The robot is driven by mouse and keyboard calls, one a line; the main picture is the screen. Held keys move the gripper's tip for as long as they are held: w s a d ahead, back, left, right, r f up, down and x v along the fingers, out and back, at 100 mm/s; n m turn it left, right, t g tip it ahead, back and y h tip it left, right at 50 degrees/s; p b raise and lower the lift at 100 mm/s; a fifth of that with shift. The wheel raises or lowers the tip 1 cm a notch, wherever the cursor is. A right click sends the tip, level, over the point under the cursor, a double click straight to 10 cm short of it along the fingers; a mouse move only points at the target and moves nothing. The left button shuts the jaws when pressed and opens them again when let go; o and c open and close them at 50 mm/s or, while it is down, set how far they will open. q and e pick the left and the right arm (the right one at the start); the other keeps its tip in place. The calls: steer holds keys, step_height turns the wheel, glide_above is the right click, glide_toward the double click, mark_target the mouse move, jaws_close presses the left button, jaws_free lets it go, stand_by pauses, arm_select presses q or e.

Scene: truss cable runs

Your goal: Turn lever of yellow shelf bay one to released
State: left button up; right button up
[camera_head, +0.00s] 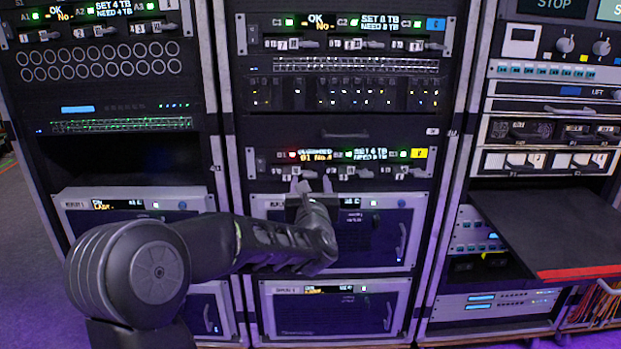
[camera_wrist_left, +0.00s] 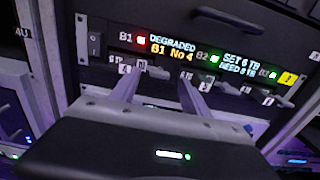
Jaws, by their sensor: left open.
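The yellow shelf (camera_head: 263,164) is the middle rack's dark strip with a yellow tag (camera_head: 420,153). Its bay one, B1, has a red light (camera_head: 292,155); the red light (camera_wrist_left: 141,41) also shows in the left wrist view, beside a display (camera_wrist_left: 172,47) reading "DEGRADED" and "B1 No 4". My left gripper (camera_head: 312,182) is open just in front of and below bay one. In the wrist view, its fingers (camera_wrist_left: 158,78) stand apart, pointing at the strip below that display. Bay one's lever is largely hidden around the fingertips; I cannot tell its position or whether a finger touches it.
Bay two's lever (camera_wrist_left: 236,89) is right of my fingers, near a green light (camera_wrist_left: 214,58). A similar blue-tagged shelf (camera_head: 436,23) is higher in the same rack. A light-framed unit (camera_head: 404,202) sits below. A dark ledge with a red edge (camera_head: 578,272) juts out at right.

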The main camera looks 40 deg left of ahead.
mark_target(310, 176)
arm_select(q)
steer(key=shift+x, duration=2)
jaws_close()
